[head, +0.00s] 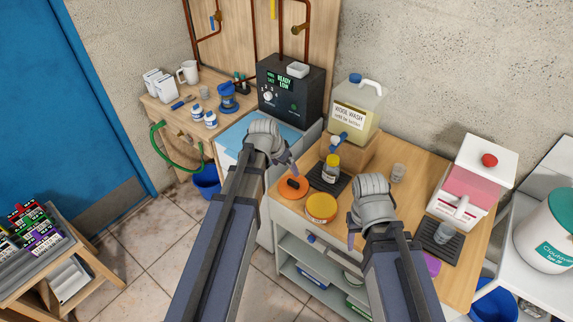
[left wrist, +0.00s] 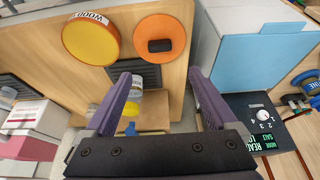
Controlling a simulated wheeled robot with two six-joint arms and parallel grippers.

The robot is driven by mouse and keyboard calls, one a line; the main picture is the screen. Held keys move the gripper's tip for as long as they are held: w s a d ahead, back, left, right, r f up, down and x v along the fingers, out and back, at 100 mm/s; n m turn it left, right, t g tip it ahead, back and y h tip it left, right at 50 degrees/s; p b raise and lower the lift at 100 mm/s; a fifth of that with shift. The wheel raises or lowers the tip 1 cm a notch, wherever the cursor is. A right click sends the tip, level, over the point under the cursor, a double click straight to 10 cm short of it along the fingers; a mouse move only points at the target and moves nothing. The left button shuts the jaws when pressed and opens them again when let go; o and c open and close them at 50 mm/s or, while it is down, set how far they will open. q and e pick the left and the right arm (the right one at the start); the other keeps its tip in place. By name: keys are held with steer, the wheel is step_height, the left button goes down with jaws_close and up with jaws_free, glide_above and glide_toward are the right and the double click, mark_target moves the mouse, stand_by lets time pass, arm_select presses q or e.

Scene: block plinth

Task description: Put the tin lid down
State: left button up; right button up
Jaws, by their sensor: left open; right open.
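The tin lid (head: 286,194), an orange disc with a black knob, lies on the wooden worktop near its front left corner. It also shows in the left wrist view (left wrist: 173,27), flat and clear of the fingers. The round tin (head: 321,206), yellow on top with an orange rim, stands just right of it; the left wrist view shows its printed side (left wrist: 88,18). My left gripper (head: 288,164) is open and empty, above and behind the lid, apart from it. My right gripper (head: 353,238) is open, right of the tin near the worktop's front; its fingers are partly hidden.
A small yellow-capped jar (head: 331,168) stands on a dark mat behind the tin. A wash jug (head: 357,108) sits on a wooden block. A clear cup (head: 398,172) and a pink-and-white box (head: 468,180) stand right. A black control box (head: 290,90) is at the back left.

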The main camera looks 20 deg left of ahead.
arm_select(q)
steer(key=s+d+f+g+y, duration=0.1)
steer(key=s+d+g, duration=0.1)
steer(key=s+d, duration=0.5)
steer(key=s+d+g+y, duration=0.2)
steer(key=s+d, duration=0.6)
steer(key=s, duration=0.4)
steer(key=shift+s+f+g, duration=0.15)
steer(key=shift+f+g, duration=0.2)
steer(key=shift+g, duration=0.05)
steer(key=shift+f+b, duration=0.35)
steer(key=shift+b, duration=0.05)
